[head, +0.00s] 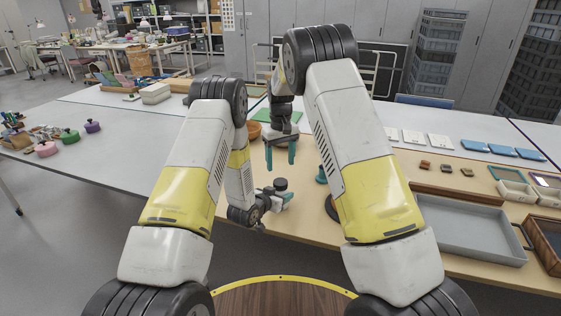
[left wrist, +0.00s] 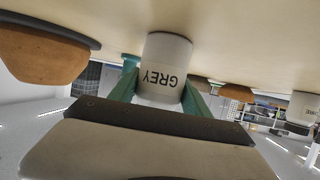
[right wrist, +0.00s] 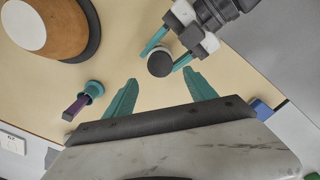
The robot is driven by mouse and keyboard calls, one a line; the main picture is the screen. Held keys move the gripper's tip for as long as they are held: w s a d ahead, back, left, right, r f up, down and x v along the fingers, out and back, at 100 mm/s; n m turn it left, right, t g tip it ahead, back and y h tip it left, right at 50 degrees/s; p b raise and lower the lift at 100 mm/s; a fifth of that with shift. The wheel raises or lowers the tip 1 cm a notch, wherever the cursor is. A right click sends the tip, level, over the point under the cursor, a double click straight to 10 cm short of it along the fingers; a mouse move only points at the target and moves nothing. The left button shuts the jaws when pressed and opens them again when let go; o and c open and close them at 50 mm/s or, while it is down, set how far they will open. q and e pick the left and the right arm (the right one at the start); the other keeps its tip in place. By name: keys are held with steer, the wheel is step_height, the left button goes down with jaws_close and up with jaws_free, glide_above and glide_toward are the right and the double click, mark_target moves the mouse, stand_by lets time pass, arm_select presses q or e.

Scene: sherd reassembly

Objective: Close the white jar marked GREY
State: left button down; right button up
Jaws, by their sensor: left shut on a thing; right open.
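The white jar marked GREY (left wrist: 168,58) stands between the green fingers of my left gripper (left wrist: 160,88), its label upside down in the left wrist view. My left gripper (head: 284,196) is shut on it low over the tan table. The jar's round dark top (right wrist: 160,63) shows in the right wrist view; I cannot tell whether it is a lid or the contents. It also shows in the head view (head: 281,184). My right gripper (head: 281,154) is open and empty, pointing down above the jar. Its spread fingers (right wrist: 161,80) show in the right wrist view.
A brown pot (right wrist: 67,27) sits on a dark disc. A teal holder (right wrist: 93,88) with a dark stick stands nearby. A brown bowl (head: 254,131) and green mat (head: 288,116) lie behind. A grey tray (head: 468,236) is at the right. Another labelled jar (left wrist: 304,106) stands apart.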

mark_target(281, 181)
steer(key=shift+f, duration=0.15)
steer(key=shift+f, duration=3.9)
steer(key=shift+c, duration=0.5)
jaws_close()
steer(key=shift+o, duration=1.2)
jaws_free()
steer(key=shift+r, duration=0.1)
step_height(281, 181, up, 12)
